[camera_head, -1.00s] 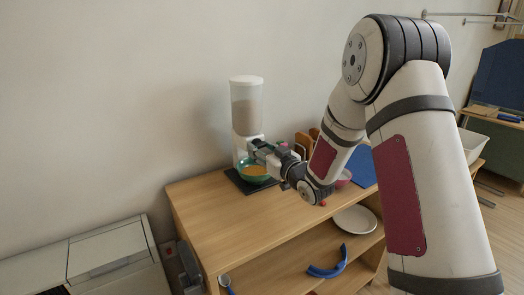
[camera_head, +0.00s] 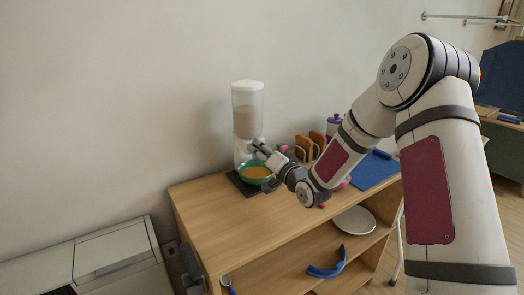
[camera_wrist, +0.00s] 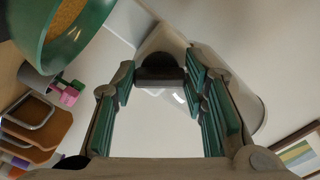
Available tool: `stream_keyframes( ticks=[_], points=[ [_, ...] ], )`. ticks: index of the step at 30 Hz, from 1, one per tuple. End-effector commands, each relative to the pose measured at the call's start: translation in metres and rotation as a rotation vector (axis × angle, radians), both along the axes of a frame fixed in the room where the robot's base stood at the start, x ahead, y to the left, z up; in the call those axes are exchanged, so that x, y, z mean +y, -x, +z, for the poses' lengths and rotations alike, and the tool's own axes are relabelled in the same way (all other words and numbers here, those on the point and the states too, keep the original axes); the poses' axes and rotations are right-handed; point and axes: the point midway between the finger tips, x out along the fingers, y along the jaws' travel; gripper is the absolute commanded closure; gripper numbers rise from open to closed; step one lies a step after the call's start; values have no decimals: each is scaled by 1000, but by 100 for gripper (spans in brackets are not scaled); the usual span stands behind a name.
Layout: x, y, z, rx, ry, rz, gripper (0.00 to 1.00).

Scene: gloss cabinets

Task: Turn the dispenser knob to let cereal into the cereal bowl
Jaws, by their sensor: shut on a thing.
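The cereal dispenser (camera_head: 247,112) stands upright at the back of the wooden cabinet top, with a clear hopper partly filled with brownish cereal. Its dark knob (camera_wrist: 159,68) lies between my fingertips in the wrist view. My gripper (camera_wrist: 160,84) is shut on this knob. In the head view my gripper (camera_head: 257,147) is at the dispenser's front, above the bowl. The green cereal bowl (camera_head: 243,177) sits below the spout on a dark mat and holds orange-brown cereal. The bowl's rim also shows at upper left in the wrist view (camera_wrist: 88,42).
Brown slices in a rack (camera_head: 304,147), a purple-topped bottle (camera_head: 334,125) and a blue mat (camera_head: 373,171) lie to the right. The left cabinet top (camera_head: 215,215) is clear.

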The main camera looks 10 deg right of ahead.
Motion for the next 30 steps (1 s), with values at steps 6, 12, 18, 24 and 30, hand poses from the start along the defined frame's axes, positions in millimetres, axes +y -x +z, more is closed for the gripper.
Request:
stream_keyframes(
  ticks=[6, 12, 18, 24, 30],
  points=[
    [-1, 1, 2, 65, -197, -2, 88],
    [0, 1, 2, 120, -367, -2, 88],
    [-1, 1, 3, 164, -505, -3, 88],
    [0, 1, 2, 195, -599, -3, 88],
    [0, 1, 2, 211, -649, -1, 88]
  ],
)
